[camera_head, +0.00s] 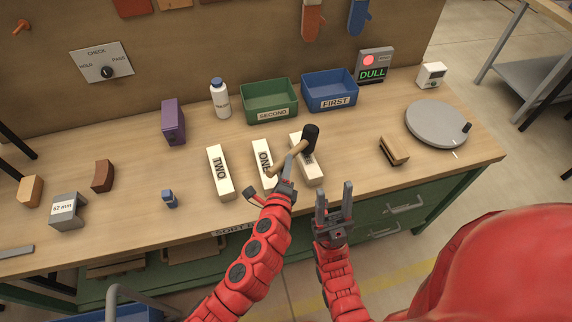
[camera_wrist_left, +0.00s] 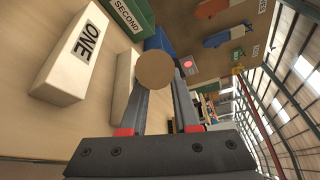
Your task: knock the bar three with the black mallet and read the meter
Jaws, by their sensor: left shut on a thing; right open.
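The black mallet (camera_head: 310,134) has a dark head and a wooden handle. My left gripper (camera_head: 294,156) is shut on the handle; its round end (camera_wrist_left: 155,70) shows between the fingers in the left wrist view. The mallet head overlaps the far end of the rightmost cream bar (camera_head: 314,174), hiding most of its label; contact cannot be told. Bars TWO (camera_head: 220,173) and ONE (camera_head: 264,172) lie to its left; bar ONE (camera_wrist_left: 75,50) also shows in the wrist view. The meter (camera_head: 376,58) has a red light and reads DULL. My right gripper (camera_head: 334,192) is open and empty.
A green SECOND bin (camera_head: 271,114) and a blue FIRST bin (camera_head: 334,102) stand behind the bars. A wooden block (camera_head: 394,151) and grey turntable (camera_head: 436,124) are to the right. A white bottle (camera_head: 220,98) and purple block (camera_head: 173,122) stand to the left.

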